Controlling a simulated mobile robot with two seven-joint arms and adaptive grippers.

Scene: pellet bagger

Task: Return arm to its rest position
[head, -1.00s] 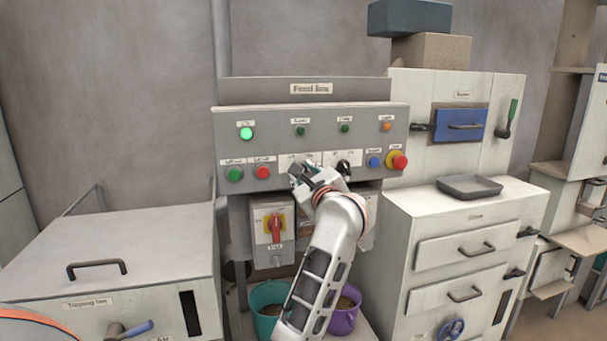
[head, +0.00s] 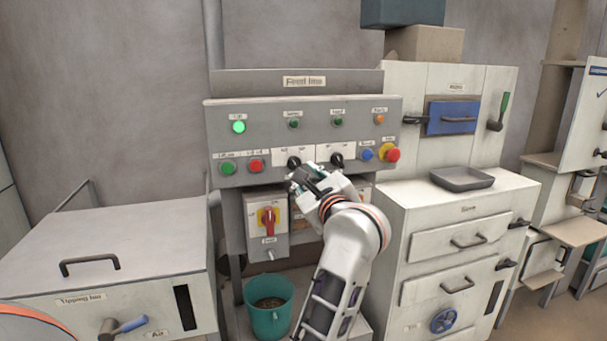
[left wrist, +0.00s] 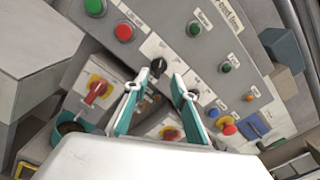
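My left gripper (head: 303,180) is in front of the grey feed line panel (head: 225,115), just below its two black selector knobs. The left knob (head: 294,162) and right knob (head: 337,160) both show above it. In the left wrist view the two teal-and-grey fingers (left wrist: 157,92) are apart with nothing between them. One black knob (left wrist: 158,66) shows beyond them, clear of the fingertips. My right gripper is not in view.
Below the panel are a red rotary switch (head: 268,221) and a teal bucket (head: 269,308). A tipping bin (head: 120,250) stands left. A drawer cabinet (head: 400,215) with a grey tray (head: 462,178) stands right, close to my arm.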

